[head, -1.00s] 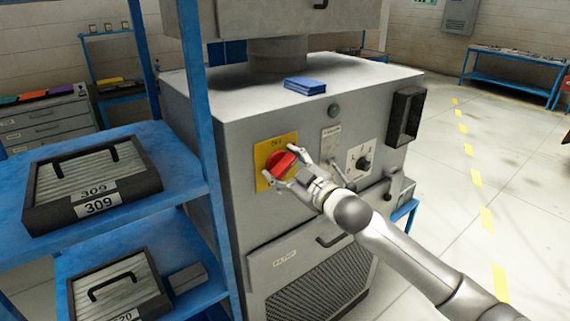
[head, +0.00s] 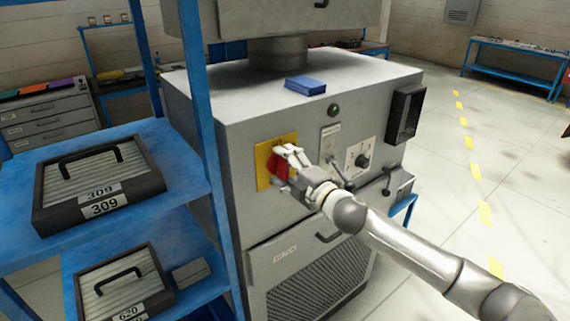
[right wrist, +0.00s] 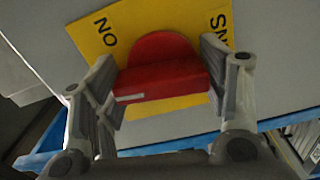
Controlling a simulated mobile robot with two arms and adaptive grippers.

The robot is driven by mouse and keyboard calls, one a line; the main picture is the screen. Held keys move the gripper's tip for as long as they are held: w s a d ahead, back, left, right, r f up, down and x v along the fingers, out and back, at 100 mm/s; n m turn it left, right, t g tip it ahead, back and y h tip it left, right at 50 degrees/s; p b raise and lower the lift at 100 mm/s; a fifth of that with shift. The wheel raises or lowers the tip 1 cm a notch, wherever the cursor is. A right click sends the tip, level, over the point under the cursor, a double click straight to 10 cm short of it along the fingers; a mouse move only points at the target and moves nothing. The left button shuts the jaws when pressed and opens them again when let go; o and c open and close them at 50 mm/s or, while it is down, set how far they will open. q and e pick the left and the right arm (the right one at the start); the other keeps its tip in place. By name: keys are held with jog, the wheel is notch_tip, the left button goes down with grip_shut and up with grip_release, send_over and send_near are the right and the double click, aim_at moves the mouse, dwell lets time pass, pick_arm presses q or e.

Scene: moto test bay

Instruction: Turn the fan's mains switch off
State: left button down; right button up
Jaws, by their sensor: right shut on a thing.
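The red rotary switch handle (head: 277,167) sits on a yellow plate (head: 262,154) on the grey cabinet's front (head: 232,150). My right gripper (head: 283,166) is at the handle, its fingers partly covering it in the head view. In the right wrist view, the gripper (right wrist: 160,72) has one finger on each side of the red handle (right wrist: 162,75) and is shut on it. The word ON shows on the yellow plate (right wrist: 125,25) at upper left; other lettering at upper right is partly cut off. My left gripper is not in view.
A green lamp (head: 333,109), a black dial (head: 362,160) and a black box (head: 406,114) are on the cabinet. A blue shelf (head: 205,120) with drawer cases (head: 50,215) stands close on the left. The floor (head: 460,200) at right is clear.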

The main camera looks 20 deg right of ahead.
jog(key=shift+n, duration=0.6)
jog(key=o, duration=1)
jog(key=v, duration=1.2)
